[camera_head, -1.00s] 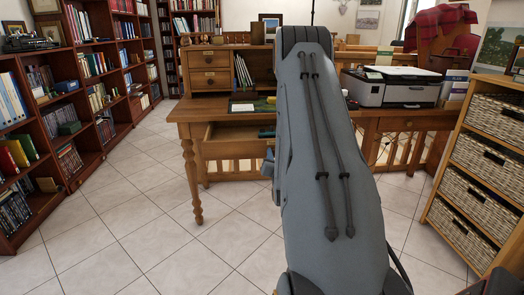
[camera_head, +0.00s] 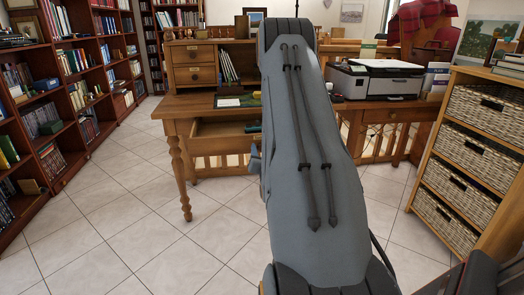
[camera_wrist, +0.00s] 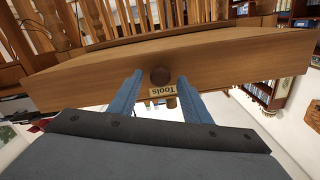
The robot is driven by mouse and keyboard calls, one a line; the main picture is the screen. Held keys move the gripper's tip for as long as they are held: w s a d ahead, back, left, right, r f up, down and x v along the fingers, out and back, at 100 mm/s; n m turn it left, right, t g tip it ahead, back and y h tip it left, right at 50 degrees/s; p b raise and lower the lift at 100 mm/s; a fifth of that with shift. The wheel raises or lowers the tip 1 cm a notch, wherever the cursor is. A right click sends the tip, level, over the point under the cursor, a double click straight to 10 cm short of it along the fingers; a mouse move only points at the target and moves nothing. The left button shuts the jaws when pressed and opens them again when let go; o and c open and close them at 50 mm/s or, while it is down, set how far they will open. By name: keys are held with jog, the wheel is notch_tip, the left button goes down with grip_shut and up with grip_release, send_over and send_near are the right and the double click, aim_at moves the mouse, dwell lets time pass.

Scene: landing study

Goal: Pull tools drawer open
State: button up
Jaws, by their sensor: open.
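The tools drawer (camera_head: 222,143) sits at the left of the wooden desk (camera_head: 200,101) and stands pulled out, with its inside showing from above. In the wrist view the wooden drawer front (camera_wrist: 240,62) fills the middle, with a round brown knob (camera_wrist: 160,75) and a small label (camera_wrist: 163,91) reading "Tools", upside down. My gripper (camera_wrist: 160,80) is open, its two blue fingers reaching to the drawer front on either side of the knob. The knob lies between the fingertips, with gaps showing on both sides.
A turned desk leg (camera_head: 180,170) stands left of the drawer. A printer (camera_head: 375,80) is on the desk's right. A cabinet with wicker baskets (camera_head: 465,150) stands at right, bookshelves (camera_head: 65,90) at left. Tiled floor (camera_head: 130,215) is free in front at left.

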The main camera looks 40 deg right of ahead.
jog(key=v, duration=0.6)
jog(key=shift+s+a, duration=0.25)
